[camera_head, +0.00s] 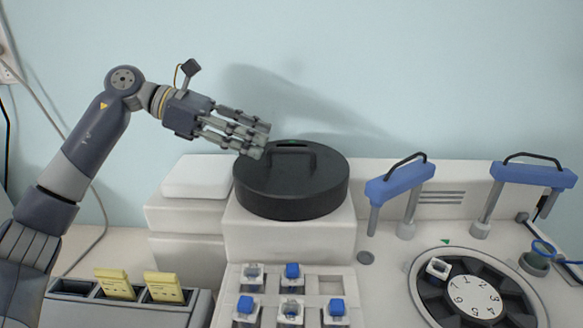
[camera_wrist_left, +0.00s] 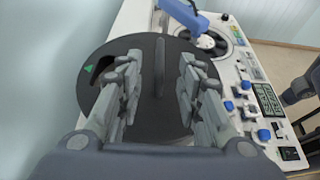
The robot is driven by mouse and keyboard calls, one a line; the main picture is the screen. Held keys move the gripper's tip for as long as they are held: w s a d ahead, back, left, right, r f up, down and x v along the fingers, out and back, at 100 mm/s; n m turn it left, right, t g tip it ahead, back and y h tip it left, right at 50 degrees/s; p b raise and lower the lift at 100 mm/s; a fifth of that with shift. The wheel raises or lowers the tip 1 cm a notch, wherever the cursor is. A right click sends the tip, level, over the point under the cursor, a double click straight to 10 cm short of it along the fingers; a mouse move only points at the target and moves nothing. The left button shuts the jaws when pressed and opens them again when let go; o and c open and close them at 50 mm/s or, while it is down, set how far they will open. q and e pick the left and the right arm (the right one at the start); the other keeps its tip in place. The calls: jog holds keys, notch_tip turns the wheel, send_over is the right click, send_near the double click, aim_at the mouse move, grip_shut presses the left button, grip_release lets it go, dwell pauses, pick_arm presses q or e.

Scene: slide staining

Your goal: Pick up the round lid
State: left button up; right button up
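The round lid (camera_head: 291,191) is a black disc with a raised bar handle (camera_head: 292,158) on top. It sits level on a white block of the machine. In the left wrist view the lid (camera_wrist_left: 150,115) fills the middle, with its handle (camera_wrist_left: 160,68) running between my fingers. My left gripper (camera_head: 262,140) is open and empty at the lid's upper left, its fingers pointing right and slightly down. In the left wrist view the gripper (camera_wrist_left: 160,80) has its fingers apart on both sides of the handle. I cannot tell whether they touch it.
Two blue-handled lifters (camera_head: 401,183) (camera_head: 532,174) stand right of the lid. A numbered carousel (camera_head: 477,297) is at lower right. Yellow cards (camera_head: 164,287) stand in a grey rack at lower left. A pale wall is close behind.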

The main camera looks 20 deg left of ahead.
aim_at(291, 165)
pick_arm(q)
jog(key=shift+w+d+f, duration=0.1)
jog(key=shift+w+d, duration=0.05)
jog(key=shift+d, duration=0.3)
jog(key=p+x, duration=0.2)
jog(key=x, duration=0.2)
jog(key=shift+w+d+p, duration=0.1)
jog(key=shift+d+p, duration=0.2)
jog(key=shift+p, duration=0.1)
jog(key=shift+w+d+f, duration=0.1)
jog(key=shift+d+f, duration=0.2)
jog(key=shift+d, duration=0.05)
jog(key=shift+c, duration=0.6)
jog(key=shift+a, duration=0.1)
grip_shut()
